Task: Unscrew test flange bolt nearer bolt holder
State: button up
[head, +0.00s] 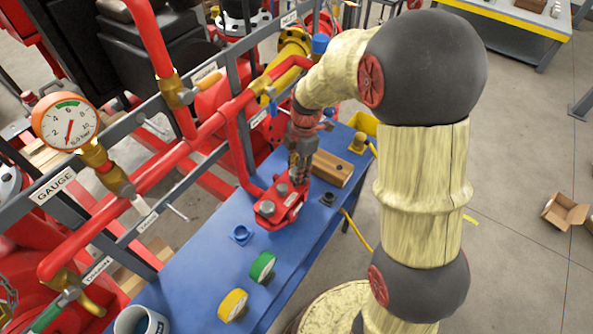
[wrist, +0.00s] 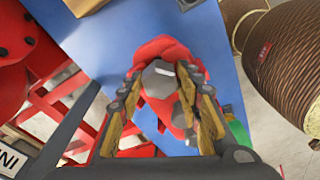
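The red test flange (head: 271,213) lies on the blue bench with grey bolts standing on it. One bolt (head: 265,208) is at its near end and another (head: 281,190) beside it. My gripper (head: 298,178) points down over the flange's far end, nearer the wooden block, and hides what is under it. In the wrist view a grey bolt head (wrist: 159,79) sits between the fingertips of my gripper (wrist: 162,78). The fingers are apart on either side of it; I see no clear grip. The wooden block (head: 332,167), likely the bolt holder, lies right of my gripper.
A blue ring (head: 241,235), a green roll (head: 262,267) and a yellow roll (head: 233,305) stand on the blue bench (head: 195,285). Red pipes (head: 170,155) and a gauge (head: 66,122) run along the left. A dark nut-like part (head: 327,199) lies near the bench's right edge.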

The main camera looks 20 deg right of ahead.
jog(key=o, duration=0.4)
jog(key=r, duration=0.4)
jog(key=d+r, duration=0.1)
jog(key=r, duration=0.7)
jog(key=shift+w+d, duration=0.1)
jog(key=shift+d, duration=0.1)
